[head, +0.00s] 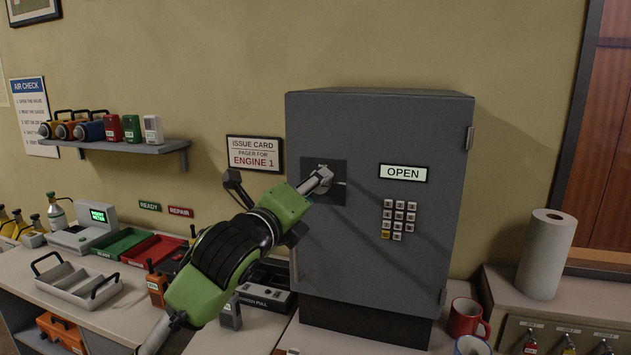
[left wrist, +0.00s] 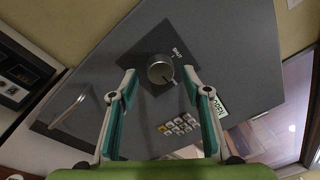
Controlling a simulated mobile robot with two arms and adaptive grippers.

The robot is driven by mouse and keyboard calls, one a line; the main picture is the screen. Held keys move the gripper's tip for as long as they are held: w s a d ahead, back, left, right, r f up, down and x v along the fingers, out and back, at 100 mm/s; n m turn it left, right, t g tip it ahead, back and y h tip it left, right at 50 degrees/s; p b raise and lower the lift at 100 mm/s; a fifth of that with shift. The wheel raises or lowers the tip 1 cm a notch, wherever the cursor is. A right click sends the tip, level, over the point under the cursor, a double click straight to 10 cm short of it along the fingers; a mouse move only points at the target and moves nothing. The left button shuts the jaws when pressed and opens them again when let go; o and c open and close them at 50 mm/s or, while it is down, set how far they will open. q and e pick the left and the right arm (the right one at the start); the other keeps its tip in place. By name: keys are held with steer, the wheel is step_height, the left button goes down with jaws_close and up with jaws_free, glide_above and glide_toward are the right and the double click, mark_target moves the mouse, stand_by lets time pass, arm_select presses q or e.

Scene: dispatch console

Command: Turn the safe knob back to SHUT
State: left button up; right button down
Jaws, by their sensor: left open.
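The grey safe (head: 425,270) stands on the counter with its door closed. Its lit label (head: 403,173) reads OPEN. The round metal knob (left wrist: 160,69) sits on a dark square plate (head: 339,193), with the word SHUT (left wrist: 178,54) printed beside it in the left wrist view. A dark pointer mark shows on the knob's rim, away from SHUT. My left gripper (left wrist: 159,82) is open, its two fingertips on either side of the knob; contact cannot be told. In the head view the gripper (head: 322,181) hides most of the knob. My right gripper is out of view.
A keypad (head: 398,219) is on the door below the label. A door handle (left wrist: 68,110) shows in the left wrist view. Mugs (head: 466,318) and a paper towel roll (head: 546,254) stand to the right. Trays and radios crowd the left counter.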

arm_select(q)
steer(key=shift+x, duration=0.85)
steer(key=c, duration=1.1)
steer(key=shift+n, duration=0.3)
steer(key=shift+d+f+n+t+y+p, duration=0.1)
steer(key=shift+n+t+y+p, duration=0.3)
steer(key=shift+n, duration=2.7)
steer(key=shift+a+n+t+y+p, duration=0.15)
steer(key=shift+n+p, duration=0.35)
steer(key=shift+n, duration=2.6)
steer(key=shift+d+f+n+t+y+p, duration=0.15)
steer(key=shift+n+t+p, duration=0.25)
steer(key=shift+n, duration=2.7)
steer(key=shift+s, duration=0.1)
